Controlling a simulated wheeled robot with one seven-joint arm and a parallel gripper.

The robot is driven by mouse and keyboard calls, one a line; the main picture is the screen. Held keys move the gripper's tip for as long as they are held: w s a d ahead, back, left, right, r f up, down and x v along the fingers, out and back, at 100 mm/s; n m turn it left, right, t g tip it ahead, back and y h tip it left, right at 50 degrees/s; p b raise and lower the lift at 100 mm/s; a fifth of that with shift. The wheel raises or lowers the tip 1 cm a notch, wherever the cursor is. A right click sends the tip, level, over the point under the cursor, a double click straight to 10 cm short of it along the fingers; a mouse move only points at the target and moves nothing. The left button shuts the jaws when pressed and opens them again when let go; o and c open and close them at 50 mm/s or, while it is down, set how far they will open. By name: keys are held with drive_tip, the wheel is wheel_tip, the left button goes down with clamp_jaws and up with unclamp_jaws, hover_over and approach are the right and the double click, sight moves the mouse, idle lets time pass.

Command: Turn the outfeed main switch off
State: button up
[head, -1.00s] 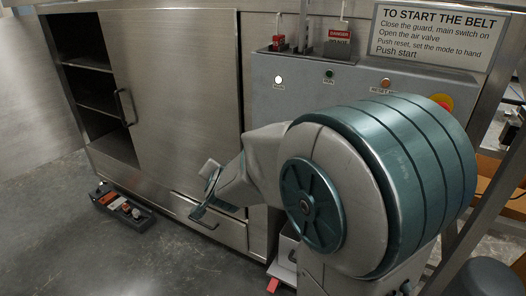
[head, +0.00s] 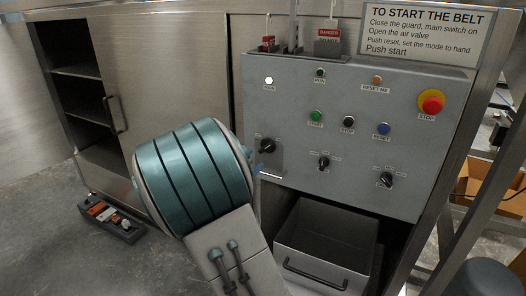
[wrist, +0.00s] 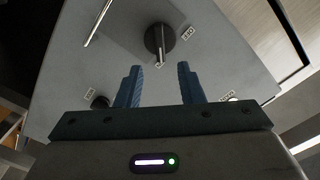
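The main switch looks to be the black rotary knob (head: 267,146) at the left of the grey control panel (head: 230,0). In the wrist view a black knob (wrist: 160,38) with a pale pointer mark lies ahead of my gripper (wrist: 160,85), roughly centred between the blue fingers. The fingers are apart, with nothing between them. In the head view a bit of blue finger (head: 256,166) shows just beside and below the switch; my arm hides the rest. The white lamp (head: 269,80) above the switch is lit.
The panel also carries a red stop button (head: 431,102), green (head: 316,116), black (head: 348,121) and blue (head: 383,129) buttons, and two more knobs (head: 323,163) (head: 387,179). An open drawer (head: 325,240) sticks out below.

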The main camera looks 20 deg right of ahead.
sight(266, 149)
drive_tip(key=x, duration=0.8)
drive_tip(key=shift+a, duration=0.1)
clamp_jaws()
